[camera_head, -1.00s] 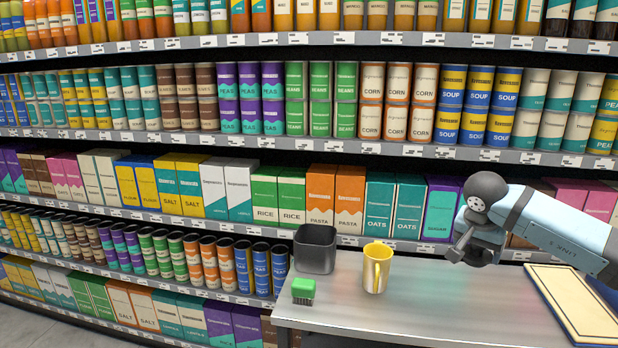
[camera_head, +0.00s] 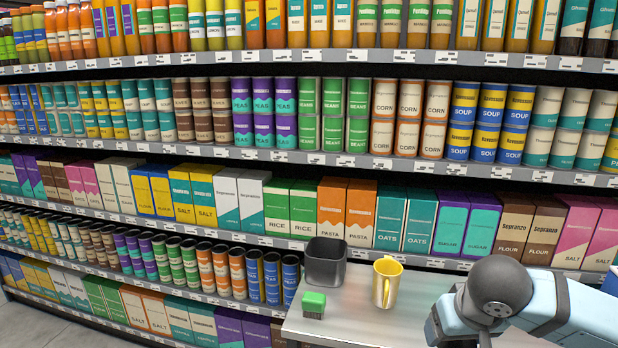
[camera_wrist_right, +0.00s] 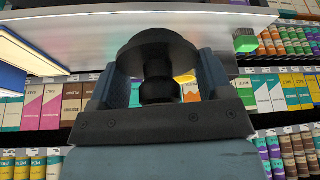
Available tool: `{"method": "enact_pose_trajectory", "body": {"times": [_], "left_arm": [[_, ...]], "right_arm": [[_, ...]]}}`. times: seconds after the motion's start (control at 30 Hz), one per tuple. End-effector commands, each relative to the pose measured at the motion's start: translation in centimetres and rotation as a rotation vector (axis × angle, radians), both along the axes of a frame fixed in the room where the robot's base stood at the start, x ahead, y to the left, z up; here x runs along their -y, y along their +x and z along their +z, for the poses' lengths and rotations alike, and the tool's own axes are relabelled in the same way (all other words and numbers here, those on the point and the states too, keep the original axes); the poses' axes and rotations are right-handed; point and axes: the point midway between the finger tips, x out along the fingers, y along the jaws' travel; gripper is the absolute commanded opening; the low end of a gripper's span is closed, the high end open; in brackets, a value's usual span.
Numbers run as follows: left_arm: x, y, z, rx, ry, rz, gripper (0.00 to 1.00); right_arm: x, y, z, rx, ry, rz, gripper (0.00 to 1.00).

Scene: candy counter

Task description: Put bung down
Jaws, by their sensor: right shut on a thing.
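The bung (camera_wrist_right: 158,62) is black, with a wide round flange and a narrower stem. It shows in the right wrist view. My right gripper (camera_wrist_right: 160,88) is shut on its stem, one finger on each side. In the head view my right arm comes in at the lower right, and its own links hide the gripper and the bung. Whether the bung touches anything cannot be told. My left gripper is in neither view.
On the grey counter (camera_head: 350,322) stand a dark square bin (camera_head: 326,264), a yellow mug (camera_head: 387,281) and a green-topped brush (camera_head: 313,303). A blue-edged board (camera_wrist_right: 18,60) shows in the wrist view. Stocked shelves (camera_head: 300,156) rise behind the counter.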

Motion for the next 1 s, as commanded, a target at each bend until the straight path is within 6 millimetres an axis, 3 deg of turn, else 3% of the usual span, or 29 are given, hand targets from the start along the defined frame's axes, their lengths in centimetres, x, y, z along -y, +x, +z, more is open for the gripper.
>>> {"method": "enact_pose_trajectory", "body": {"times": [0.03, 0.6, 0.8, 1.0], "left_arm": [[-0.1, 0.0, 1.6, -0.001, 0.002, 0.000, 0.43], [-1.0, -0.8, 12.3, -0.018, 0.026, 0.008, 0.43], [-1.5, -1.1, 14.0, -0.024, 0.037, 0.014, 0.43], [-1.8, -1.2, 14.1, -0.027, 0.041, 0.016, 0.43]], "right_arm": [[0.0, 0.1, 1.6, 0.000, 0.000, -0.001, 0.46], [0.0, 1.7, 13.4, -0.002, 0.000, -0.002, 0.46], [0.0, 2.0, 15.5, -0.003, -0.001, -0.003, 0.46], [0.1, 2.2, 16.1, -0.001, -0.003, -0.001, 0.46]]}}
